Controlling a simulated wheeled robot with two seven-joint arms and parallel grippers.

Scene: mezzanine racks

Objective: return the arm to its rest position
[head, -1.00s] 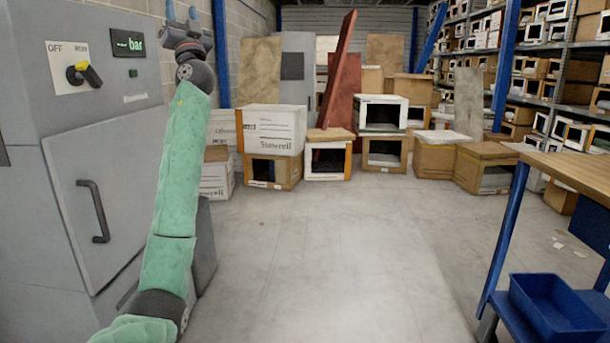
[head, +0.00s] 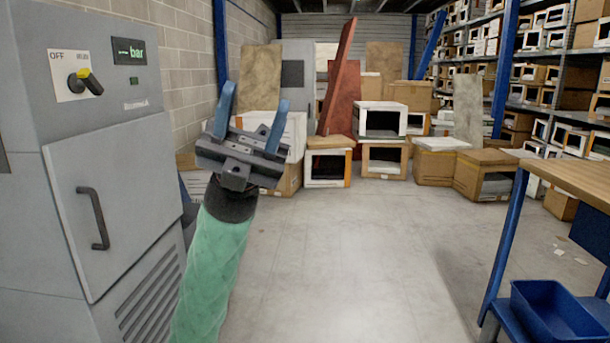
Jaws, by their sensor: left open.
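My left gripper (head: 250,118) is raised in front of the robot, left of the middle of the head view. Its two blue fingers point up and stand wide apart with nothing between them. The green sleeved left arm (head: 212,270) rises to it from the bottom edge. The gripper is apart from the grey cabinet (head: 130,190) at the left and hides part of the stacked boxes behind it. My right gripper is not in view.
Boxes (head: 383,158) are stacked at the back. A workbench (head: 575,178) with a blue bin (head: 555,312) stands at right. The middle floor is clear.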

